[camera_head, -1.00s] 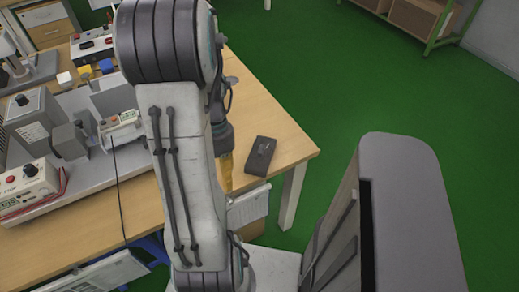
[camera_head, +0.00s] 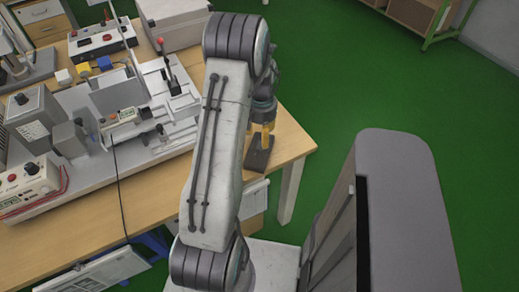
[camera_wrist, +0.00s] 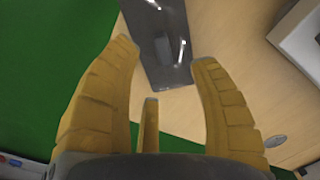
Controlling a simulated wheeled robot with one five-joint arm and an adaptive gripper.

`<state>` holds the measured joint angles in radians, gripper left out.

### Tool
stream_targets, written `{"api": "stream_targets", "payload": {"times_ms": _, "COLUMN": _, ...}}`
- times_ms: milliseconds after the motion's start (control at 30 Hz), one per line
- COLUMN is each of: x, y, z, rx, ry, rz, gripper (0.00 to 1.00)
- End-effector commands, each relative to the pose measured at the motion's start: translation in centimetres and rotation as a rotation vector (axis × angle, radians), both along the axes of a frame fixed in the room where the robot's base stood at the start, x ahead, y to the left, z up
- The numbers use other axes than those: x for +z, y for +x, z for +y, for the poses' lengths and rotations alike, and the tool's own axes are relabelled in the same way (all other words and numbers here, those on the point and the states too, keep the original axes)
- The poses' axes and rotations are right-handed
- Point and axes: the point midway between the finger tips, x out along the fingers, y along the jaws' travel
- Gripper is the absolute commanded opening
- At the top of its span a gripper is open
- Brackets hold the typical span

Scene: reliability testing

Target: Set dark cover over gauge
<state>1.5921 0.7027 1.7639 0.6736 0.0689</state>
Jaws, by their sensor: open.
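The dark cover (camera_head: 258,158) lies on the wooden table near its right corner. In the wrist view the cover (camera_wrist: 160,38) is a dark, shiny oblong between and beyond the fingertips. My gripper (camera_head: 263,137), with yellow fingers, is over the cover, hiding part of it. In the wrist view my gripper (camera_wrist: 164,52) is open, its fingers spread with nothing held. The gauge seems to be the small light unit with a display (camera_head: 126,114) on the test stand at left, well apart from my gripper.
The grey test stand (camera_head: 165,85) with a red-knobbed lever fills the table's middle. A red-buttoned control box (camera_head: 28,182) and a grey case (camera_head: 172,20) are also on the table (camera_head: 290,143). Green floor is open to the right.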

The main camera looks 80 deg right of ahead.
Motion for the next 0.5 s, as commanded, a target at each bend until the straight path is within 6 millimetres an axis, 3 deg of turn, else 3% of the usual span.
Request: {"api": "stream_targets", "payload": {"times_ms": 500, "x": -5.0, "y": 0.0, "z": 0.4, "rx": 0.001, "ry": 0.002, "rz": 0.0, "gripper": 0.56}}
